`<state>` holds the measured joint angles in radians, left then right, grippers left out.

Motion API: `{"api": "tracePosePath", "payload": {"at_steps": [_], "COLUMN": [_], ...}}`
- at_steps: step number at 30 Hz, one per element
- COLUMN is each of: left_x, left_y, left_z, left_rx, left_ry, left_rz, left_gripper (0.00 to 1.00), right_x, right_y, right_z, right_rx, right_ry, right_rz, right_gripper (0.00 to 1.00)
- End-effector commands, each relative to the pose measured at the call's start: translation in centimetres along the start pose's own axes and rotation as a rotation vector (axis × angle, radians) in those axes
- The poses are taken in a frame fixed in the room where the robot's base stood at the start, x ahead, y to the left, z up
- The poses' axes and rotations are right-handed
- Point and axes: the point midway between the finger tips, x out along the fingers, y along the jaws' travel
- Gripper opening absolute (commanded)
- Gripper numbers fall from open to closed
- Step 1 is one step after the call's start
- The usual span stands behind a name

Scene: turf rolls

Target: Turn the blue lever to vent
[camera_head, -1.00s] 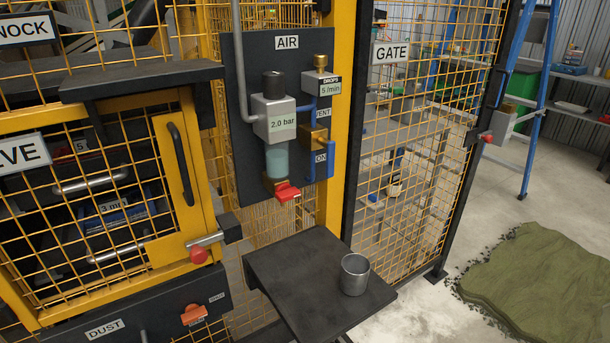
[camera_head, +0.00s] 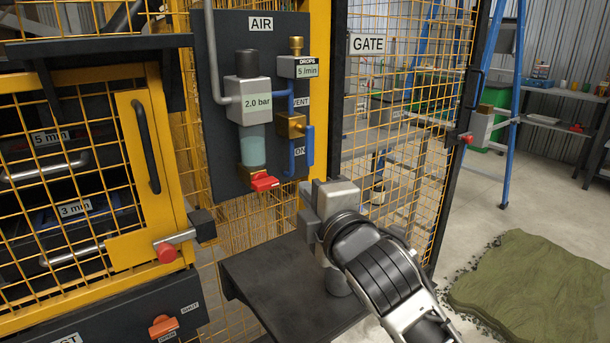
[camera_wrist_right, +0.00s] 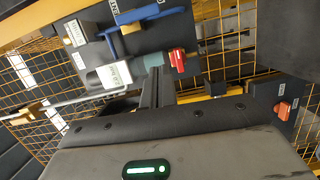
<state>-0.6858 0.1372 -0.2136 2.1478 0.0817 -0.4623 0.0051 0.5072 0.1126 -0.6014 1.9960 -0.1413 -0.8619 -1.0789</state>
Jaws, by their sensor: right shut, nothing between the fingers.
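The blue lever (camera_head: 310,146) sits on a brass valve (camera_head: 291,125) on the dark AIR panel (camera_head: 216,165). It points down, beside the ON label (camera_head: 299,152); the VENT label (camera_head: 301,101) is above the valve. In the right wrist view the blue lever (camera_wrist_right: 150,14) shows at the top. My right gripper (camera_head: 312,197) is below and slightly right of the lever, apart from it. In the wrist view its narrow dark fingers (camera_wrist_right: 157,88) are together and empty. Its fingertips are hard to make out in the head view. My left gripper is not in view.
A red handle (camera_head: 264,183) sits under the clear bowl (camera_head: 252,147), left of my right gripper. A black shelf (camera_head: 262,275) lies below, partly hidden by my right arm. The GATE mesh (camera_head: 400,150) stands to the right. A green turf slab (camera_head: 535,285) lies on the floor.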

Motion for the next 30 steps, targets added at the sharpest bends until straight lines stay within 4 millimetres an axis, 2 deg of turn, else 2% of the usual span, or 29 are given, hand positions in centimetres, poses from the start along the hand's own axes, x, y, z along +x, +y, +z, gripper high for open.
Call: {"api": "tracePosePath", "payload": {"at_steps": [3, 11, 16, 30], "left_x": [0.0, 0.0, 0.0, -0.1], "left_y": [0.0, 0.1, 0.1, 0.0], "left_z": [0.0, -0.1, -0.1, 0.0], "left_rx": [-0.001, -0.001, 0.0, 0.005], "left_ry": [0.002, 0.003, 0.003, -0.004], "left_rz": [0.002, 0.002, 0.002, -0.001], "left_gripper": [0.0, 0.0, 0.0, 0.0], "right_x": [0.1, 0.1, 1.2, 9.9], "right_y": [0.7, 0.8, 0.8, 0.9], "right_z": [-0.2, -0.2, -0.1, -0.2], "right_rx": [-0.037, -0.034, -0.033, -0.031], "right_ry": [0.001, 0.001, 0.0, 0.001], "right_rz": [0.013, 0.012, 0.011, 0.011], "right_gripper": [0.0, 0.0, 0.0, 0.0]}}
